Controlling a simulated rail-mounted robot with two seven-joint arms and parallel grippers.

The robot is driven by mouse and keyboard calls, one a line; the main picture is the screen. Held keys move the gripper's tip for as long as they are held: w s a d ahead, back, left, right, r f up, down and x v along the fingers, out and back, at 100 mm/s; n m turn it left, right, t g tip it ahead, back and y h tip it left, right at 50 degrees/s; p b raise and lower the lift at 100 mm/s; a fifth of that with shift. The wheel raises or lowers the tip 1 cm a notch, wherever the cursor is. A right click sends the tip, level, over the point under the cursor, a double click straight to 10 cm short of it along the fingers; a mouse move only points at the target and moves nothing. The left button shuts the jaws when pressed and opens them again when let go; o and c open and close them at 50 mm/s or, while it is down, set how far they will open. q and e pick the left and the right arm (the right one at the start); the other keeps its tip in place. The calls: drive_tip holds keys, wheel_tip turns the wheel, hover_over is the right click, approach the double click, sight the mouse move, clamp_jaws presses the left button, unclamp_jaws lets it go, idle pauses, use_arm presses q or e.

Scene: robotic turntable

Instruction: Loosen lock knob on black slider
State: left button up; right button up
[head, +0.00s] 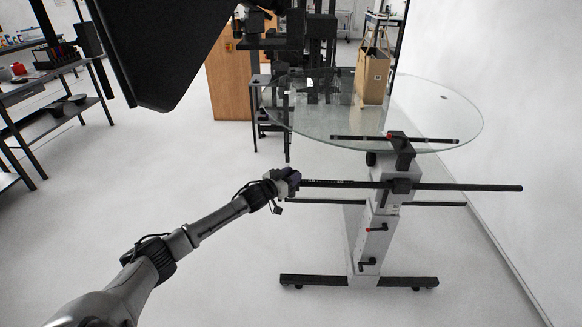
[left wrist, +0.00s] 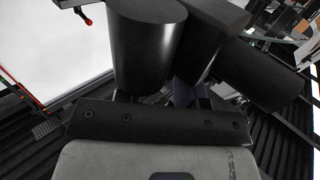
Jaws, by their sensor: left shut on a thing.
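My left gripper (head: 289,176) is at the left end of a long black horizontal bar (head: 455,187) on the turntable stand. It is shut on a dark part there, which appears to be the lock knob on the black slider. Knob and slider look small and dark in the head view, and the gripper partly covers them. In the left wrist view, big black cylinders (left wrist: 147,45) (left wrist: 250,75) and a black block (left wrist: 206,35) fill the space in front of the gripper. They hide the fingertips and the exact contact. My right gripper is not in view.
The grey stand column (head: 370,240) has red-and-black handles and a wide black foot (head: 320,281). Shelves (head: 50,80) are far left. The floor left of the stand is clear.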

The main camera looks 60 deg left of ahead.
use_arm(q)
drive_tip(key=shift+d+n+g+y+p, duration=0.1)
drive_tip(key=shift+n+g+y+p, duration=0.2)
drive_tip(key=shift+n+y+p, duration=0.45)
drive_tip(key=o, duration=0.9)
drive_tip(key=p+v, duration=0.3)
drive_tip(key=v, duration=1)
drive_tip(key=shift+s+d, duration=0.25)
drive_tip(key=shift+s, duration=0.05)
